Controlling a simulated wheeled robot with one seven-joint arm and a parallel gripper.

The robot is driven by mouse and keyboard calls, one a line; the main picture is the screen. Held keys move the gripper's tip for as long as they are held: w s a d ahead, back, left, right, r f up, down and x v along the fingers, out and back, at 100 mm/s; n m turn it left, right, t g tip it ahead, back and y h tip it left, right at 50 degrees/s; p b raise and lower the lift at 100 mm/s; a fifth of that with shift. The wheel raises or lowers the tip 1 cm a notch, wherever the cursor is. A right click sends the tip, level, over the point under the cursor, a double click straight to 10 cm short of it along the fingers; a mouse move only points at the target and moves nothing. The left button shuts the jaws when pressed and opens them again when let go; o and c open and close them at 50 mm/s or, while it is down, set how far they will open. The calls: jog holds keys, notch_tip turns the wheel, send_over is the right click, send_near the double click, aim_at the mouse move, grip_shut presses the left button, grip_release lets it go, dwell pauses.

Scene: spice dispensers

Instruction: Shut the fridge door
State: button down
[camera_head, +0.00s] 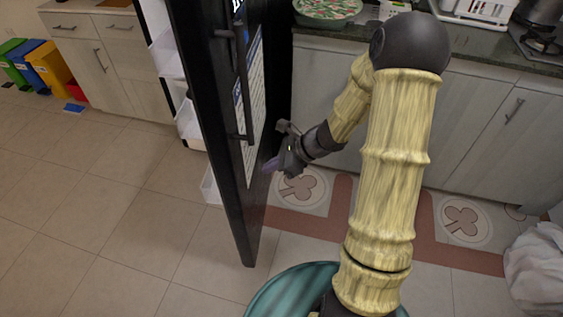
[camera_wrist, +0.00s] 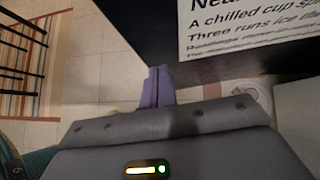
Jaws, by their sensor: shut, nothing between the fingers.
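The black fridge door (camera_head: 229,190) stands open in the head view, its edge toward me, with white shelves on its left side and a dark handle (camera_head: 243,85) on its right face. My gripper (camera_head: 271,164) is at the right face of the door, below the handle. In the wrist view the purple fingers of my gripper (camera_wrist: 158,86) are together and empty, with the black door (camera_wrist: 140,25) just beyond them. I cannot tell whether the fingertips touch it. A printed paper (camera_wrist: 250,25) is on the door face.
Grey cabinets (camera_head: 320,100) with a dark counter stand behind my arm. A patterned mat (camera_head: 400,225) lies on the floor before them. Coloured bins (camera_head: 50,65) stand at the far left. The tiled floor (camera_head: 90,200) left of the door is clear. A white cloth-like bundle (camera_head: 535,265) is at the lower right.

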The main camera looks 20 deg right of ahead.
aim_at(241, 172)
jog(key=a, duration=0.1)
jog(key=w+a+f, duration=0.1)
jog(key=a, duration=0.1)
jog(key=w+a, duration=0.1)
jog(key=shift+a+f, duration=0.35)
jog(key=shift+f, duration=0.05)
jog(key=shift+w+a, duration=0.1)
jog(key=shift+a, duration=0.3)
jog(key=shift+w+a+b, duration=0.1)
jog(key=shift+b, duration=0.2)
